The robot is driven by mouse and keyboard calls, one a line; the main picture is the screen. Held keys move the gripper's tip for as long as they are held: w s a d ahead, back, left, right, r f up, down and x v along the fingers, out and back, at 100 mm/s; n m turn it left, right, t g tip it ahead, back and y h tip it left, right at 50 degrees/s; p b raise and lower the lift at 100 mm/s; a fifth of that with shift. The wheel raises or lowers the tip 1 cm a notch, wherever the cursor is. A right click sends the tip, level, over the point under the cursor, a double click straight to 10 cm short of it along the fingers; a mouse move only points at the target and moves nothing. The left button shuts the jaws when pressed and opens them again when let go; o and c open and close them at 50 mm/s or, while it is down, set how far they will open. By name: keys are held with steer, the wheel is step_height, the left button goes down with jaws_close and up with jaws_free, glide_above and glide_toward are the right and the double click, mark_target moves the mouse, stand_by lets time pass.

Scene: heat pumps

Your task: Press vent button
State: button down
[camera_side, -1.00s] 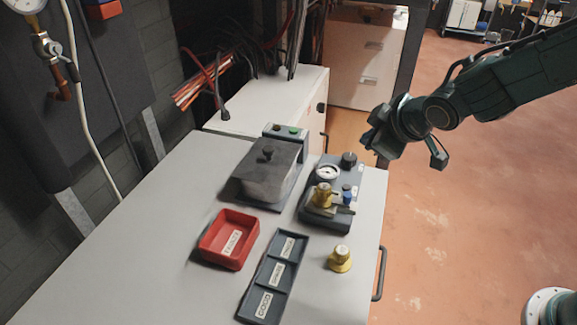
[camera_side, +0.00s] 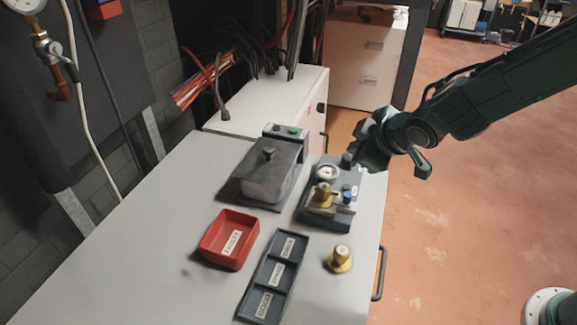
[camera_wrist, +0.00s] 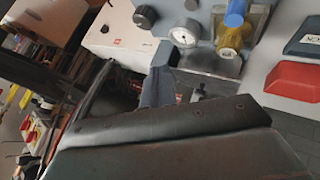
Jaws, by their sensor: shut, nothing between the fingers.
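The grey test unit (camera_side: 318,217) stands at the right edge of the bench. It carries a round white gauge (camera_side: 328,172), a black knob (camera_side: 347,159), a brass-yellow fitting (camera_side: 323,194) and a blue cap (camera_side: 348,197). In the wrist view the gauge (camera_wrist: 184,36), black knob (camera_wrist: 146,17), yellow fitting (camera_wrist: 233,37) and blue cap (camera_wrist: 236,12) show near the top. My gripper (camera_side: 362,166) is shut and empty, at the unit's right side near the knob, contact unclear.
A lidded grey box (camera_side: 267,175) with a green-button panel (camera_side: 293,131) stands left of the unit. A red tray (camera_side: 228,240), a three-part dark tray (camera_side: 272,278) and a loose yellow fitting (camera_side: 340,260) lie in front. The bench's front left is clear.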

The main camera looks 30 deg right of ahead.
steer(key=shift+f, duration=4.05)
steer(key=shift+f, duration=0.75)
steer(key=shift+r, duration=0.75)
steer(key=shift+r, duration=0.15)
steer(key=shift+r, duration=2.4)
